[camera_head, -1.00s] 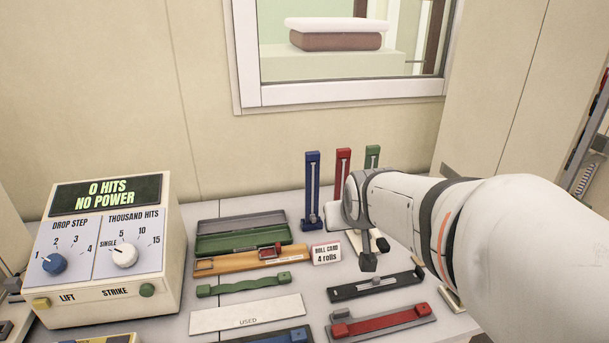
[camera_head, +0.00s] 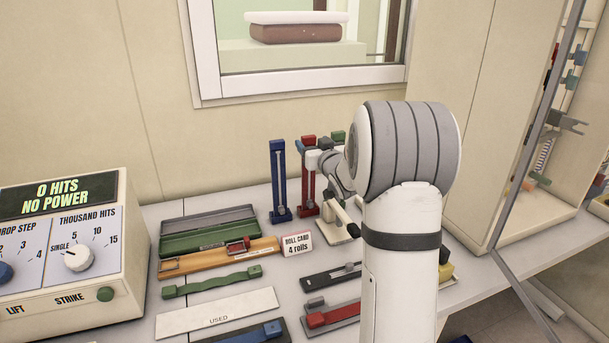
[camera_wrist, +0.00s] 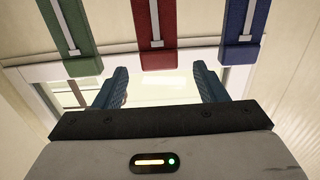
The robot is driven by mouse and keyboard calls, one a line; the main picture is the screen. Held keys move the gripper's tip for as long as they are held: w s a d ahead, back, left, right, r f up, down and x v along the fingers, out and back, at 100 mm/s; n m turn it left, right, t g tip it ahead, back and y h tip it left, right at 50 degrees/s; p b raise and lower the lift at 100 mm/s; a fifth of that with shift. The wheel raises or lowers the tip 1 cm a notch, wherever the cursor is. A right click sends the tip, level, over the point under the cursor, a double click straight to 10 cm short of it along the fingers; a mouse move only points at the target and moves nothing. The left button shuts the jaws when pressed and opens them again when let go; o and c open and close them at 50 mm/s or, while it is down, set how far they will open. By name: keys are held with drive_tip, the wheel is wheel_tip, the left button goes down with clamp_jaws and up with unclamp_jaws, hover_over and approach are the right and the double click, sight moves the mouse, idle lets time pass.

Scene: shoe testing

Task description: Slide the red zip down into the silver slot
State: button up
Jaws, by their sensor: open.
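The upright red zip piece (camera_head: 308,183) stands between a blue one and a green one at the back of the table. In the wrist view its red end block (camera_wrist: 160,61) sits at the end of the silver slot (camera_wrist: 155,22). My gripper (camera_wrist: 160,84) is open, its two fingers apart on either side of the red block's line. They sit just below the block in that view, with nothing between them. In the head view my gripper (camera_head: 318,156) is beside the red piece's upper part and hides some of it.
The blue upright (camera_head: 279,180) and green upright (camera_head: 338,137) flank the red one closely. A control box (camera_head: 70,245) stands at left, and a window is behind.

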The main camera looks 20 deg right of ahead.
sight(310, 139)
drive_tip(key=w+p, duration=0.1)
drive_tip(key=w, duration=0.3)
drive_tip(key=shift+w+p, duration=0.3)
drive_tip(key=shift+w, duration=0.05)
drive_tip(key=shift+c, duration=0.5)
drive_tip(key=c, duration=1.3)
